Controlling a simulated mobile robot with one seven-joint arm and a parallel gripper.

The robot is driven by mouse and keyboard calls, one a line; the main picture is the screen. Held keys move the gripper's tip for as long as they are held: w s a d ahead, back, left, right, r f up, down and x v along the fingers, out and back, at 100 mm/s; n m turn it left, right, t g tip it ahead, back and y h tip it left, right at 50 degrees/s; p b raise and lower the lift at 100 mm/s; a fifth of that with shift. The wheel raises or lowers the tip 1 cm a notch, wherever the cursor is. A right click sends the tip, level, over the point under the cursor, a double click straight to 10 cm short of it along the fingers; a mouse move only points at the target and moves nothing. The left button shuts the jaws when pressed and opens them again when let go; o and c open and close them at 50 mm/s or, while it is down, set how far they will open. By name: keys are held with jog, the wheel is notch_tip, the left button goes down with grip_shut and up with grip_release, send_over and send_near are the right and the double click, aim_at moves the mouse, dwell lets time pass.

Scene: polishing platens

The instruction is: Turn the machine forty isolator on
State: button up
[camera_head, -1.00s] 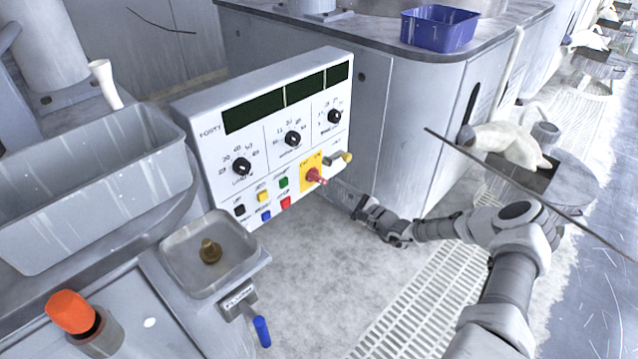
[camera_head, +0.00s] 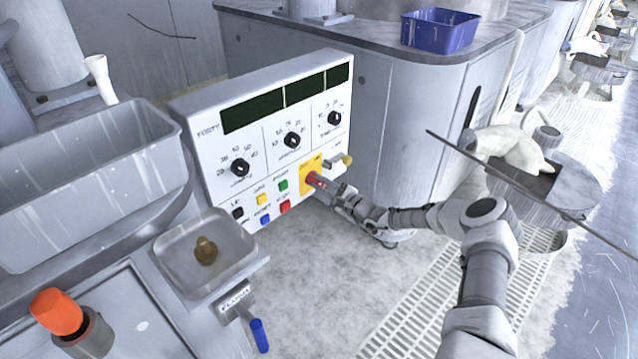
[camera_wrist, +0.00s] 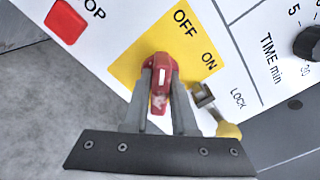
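The machine forty panel (camera_head: 215,150) is white, marked "FORTY". Its isolator is a red handle (camera_head: 313,179) on a yellow plate (camera_head: 305,167) at the panel's lower right. In the wrist view the red handle (camera_wrist: 162,72) stands between my gripper's two grey fingers (camera_wrist: 160,85), close along both sides; whether they squeeze it I cannot tell. The yellow plate (camera_wrist: 130,68) reads OFF and ON; the handle's white mark points nearer OFF than ON. My gripper (camera_head: 322,183) in the head view reaches the handle from the right, and its fingertips are hard to make out.
A grey hasp (camera_wrist: 204,95) and a brass-coloured padlock (camera_wrist: 228,130) by the word LOCK are just right of the handle. A red STOP button (camera_wrist: 65,20) is at upper left. A metal tray (camera_head: 160,250) stands below the panel. The floor (camera_head: 320,290) in front is clear.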

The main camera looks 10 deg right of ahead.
grip_shut()
jog(key=shift+m, duration=0.4)
jog(key=m+p, duration=0.1)
jog(key=m, duration=0.1)
jog(key=shift+r+m, duration=0.1)
jog(key=shift+m, duration=0.3)
jog(key=m, duration=0.4)
jog(key=shift+p, duration=0.4)
jog(key=m, duration=0.6)
jog(key=shift+d, duration=0.1)
jog(key=m, duration=0.4)
jog(key=shift+m, duration=0.3)
